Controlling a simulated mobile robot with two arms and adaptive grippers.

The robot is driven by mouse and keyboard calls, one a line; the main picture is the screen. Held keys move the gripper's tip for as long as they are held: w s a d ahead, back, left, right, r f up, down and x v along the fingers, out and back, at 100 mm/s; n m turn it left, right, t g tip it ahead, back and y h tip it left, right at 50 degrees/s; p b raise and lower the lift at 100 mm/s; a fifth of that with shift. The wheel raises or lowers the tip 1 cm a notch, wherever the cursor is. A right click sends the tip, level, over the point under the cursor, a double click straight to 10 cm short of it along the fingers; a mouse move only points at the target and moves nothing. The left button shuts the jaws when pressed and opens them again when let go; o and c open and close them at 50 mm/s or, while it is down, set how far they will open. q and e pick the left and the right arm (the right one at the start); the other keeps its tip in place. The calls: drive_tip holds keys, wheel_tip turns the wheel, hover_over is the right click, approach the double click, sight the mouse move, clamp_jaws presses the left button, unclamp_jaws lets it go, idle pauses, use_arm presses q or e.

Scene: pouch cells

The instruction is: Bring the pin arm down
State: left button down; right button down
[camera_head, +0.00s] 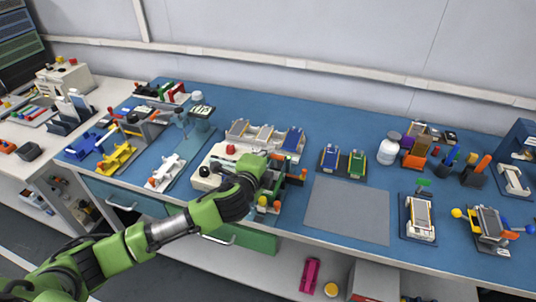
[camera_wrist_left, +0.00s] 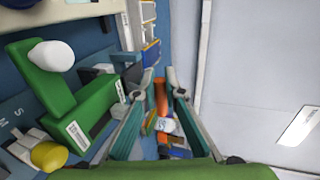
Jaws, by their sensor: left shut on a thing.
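My left gripper (camera_head: 286,176) is at the small green fixture by the front edge of the table, right of the white box with a red button. In the left wrist view its two fingers (camera_wrist_left: 160,84) are close on either side of an orange handle (camera_wrist_left: 161,98), shut on it. The handle also shows in the head view (camera_head: 303,174). I take it for the pin arm's handle; the pin arm itself is mostly hidden by my gripper. The fixture's green body (camera_wrist_left: 70,105) carries a white knob (camera_wrist_left: 50,55) and a yellow knob (camera_wrist_left: 48,156). My right gripper is out of view.
The white button box (camera_head: 208,172) stands just left of the fixture. A rack of pouch cells (camera_head: 265,134) is behind it. A bare grey mat (camera_head: 347,210) lies to the right, with a blue cell tray (camera_head: 342,162) behind it. More fixtures stand at both sides.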

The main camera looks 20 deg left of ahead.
use_arm(q)
drive_tip(key=shift+s+f, duration=0.1)
drive_tip(key=shift+f, duration=0.1)
drive_tip(key=c, duration=2.1)
unclamp_jaws()
drive_tip(key=v, duration=1.1)
drive_tip(key=shift+s+r, duration=0.25)
drive_tip(key=shift+s, duration=0.1)
